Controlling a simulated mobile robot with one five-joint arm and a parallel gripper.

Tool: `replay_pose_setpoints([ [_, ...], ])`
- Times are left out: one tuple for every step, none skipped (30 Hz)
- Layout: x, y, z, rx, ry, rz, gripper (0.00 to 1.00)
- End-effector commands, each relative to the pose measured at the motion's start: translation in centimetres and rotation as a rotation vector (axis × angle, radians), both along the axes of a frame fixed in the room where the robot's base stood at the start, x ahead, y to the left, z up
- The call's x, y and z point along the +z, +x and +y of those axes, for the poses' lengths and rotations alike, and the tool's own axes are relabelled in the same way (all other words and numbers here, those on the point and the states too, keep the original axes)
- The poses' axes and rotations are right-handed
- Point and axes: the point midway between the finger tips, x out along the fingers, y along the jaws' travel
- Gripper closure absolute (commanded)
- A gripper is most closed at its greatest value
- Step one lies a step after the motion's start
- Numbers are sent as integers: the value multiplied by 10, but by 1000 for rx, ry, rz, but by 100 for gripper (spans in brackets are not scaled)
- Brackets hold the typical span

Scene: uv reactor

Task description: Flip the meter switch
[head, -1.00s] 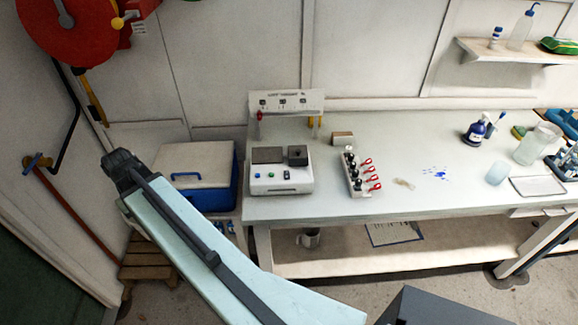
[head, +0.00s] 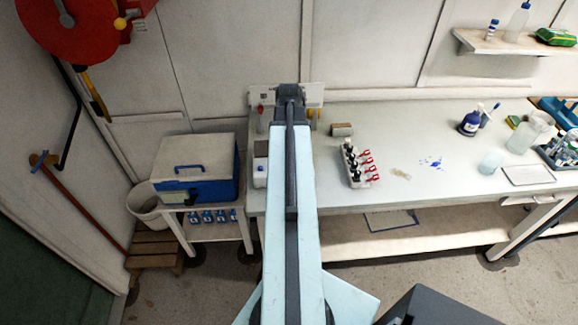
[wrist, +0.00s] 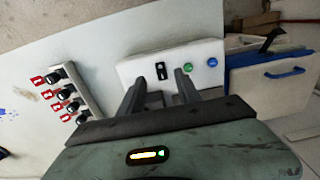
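The meter is a white box. In the wrist view its pale face (wrist: 140,68) carries a black switch (wrist: 161,71), a green button (wrist: 187,67) and a blue button (wrist: 212,61). My gripper (wrist: 160,78) is open, with two dark fingers apart and nothing between them. In the picture the switch lies between the fingertips, a little beyond them; I see no clear contact. In the head view my arm covers most of the meter, and only its left part (head: 260,171) shows. The gripper's fingers are hidden there behind the arm.
A block with several red-tagged black knobs (head: 358,166) stands right of the meter. A blue and white cooler box (head: 200,165) stands left on a small stand. A small control panel (head: 262,97) is behind. The table's middle (head: 405,150) is mostly clear.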

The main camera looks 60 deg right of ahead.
Motion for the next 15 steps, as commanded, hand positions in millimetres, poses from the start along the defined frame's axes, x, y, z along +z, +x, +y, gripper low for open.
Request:
replay_pose_setpoints([
  [-15,1,0,1,0,0,60],
  [-20,1,1,1,0,0,60],
  [-28,1,1,2,0,0,60],
  [-33,1,1,2,0,0,60],
  [-39,1,1,2,0,0,60],
  [-46,1,1,2,0,0,60],
  [-52,1,1,2,0,0,60],
  [-56,1,1,3,0,0,60],
  [-61,1,1,3,0,0,60],
  [-64,1,1,3,0,0,60],
  [-66,1,1,3,0,0,60],
  [-67,2,1,3,0,0,60],
  [-67,2,1,3,0,0,60],
  [-67,2,1,3,0,0,60],
  [-66,2,1,3,0,0,60],
])
